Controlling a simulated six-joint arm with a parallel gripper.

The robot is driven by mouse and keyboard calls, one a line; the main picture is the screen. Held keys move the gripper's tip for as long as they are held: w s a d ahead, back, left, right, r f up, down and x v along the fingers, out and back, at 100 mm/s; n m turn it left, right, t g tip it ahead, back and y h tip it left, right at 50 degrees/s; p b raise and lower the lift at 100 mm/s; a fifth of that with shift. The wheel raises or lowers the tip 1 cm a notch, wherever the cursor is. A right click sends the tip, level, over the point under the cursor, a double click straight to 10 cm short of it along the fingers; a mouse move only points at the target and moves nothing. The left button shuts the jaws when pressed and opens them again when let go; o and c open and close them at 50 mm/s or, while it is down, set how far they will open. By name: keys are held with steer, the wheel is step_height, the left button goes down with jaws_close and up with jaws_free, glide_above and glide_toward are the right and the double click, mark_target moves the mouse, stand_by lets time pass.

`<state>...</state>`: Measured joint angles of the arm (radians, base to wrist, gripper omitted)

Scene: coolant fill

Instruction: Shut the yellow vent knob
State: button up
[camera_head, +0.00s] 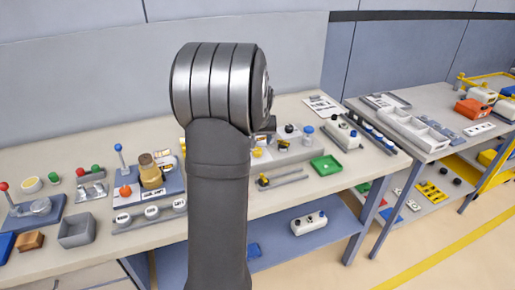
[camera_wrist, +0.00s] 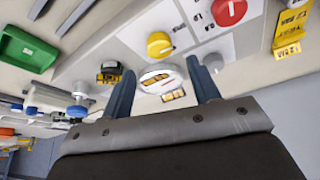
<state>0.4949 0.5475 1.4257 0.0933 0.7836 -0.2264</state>
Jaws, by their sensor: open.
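The yellow knob (camera_wrist: 159,45) is round and sits on a pale panel in the wrist view, just beyond my fingertips. My gripper (camera_wrist: 160,66) is open, with one dark blue finger on each side of a white round part (camera_wrist: 160,80) bearing a yellow-orange label. No contact with the yellow knob shows. A red knob (camera_wrist: 229,12) with a white mark sits on the same panel, up and right of the yellow one. In the head view my arm hides most of the panel and the gripper; I cannot tell the yellow knob there for certain.
Levers, an orange ball and blocks crowd the bench (camera_head: 100,262) left of my arm.

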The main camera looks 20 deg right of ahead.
steer(key=x, duration=0.6)
steer(key=shift+r, duration=0.1)
steer(key=shift+c, duration=0.3)
steer(key=c, duration=0.9)
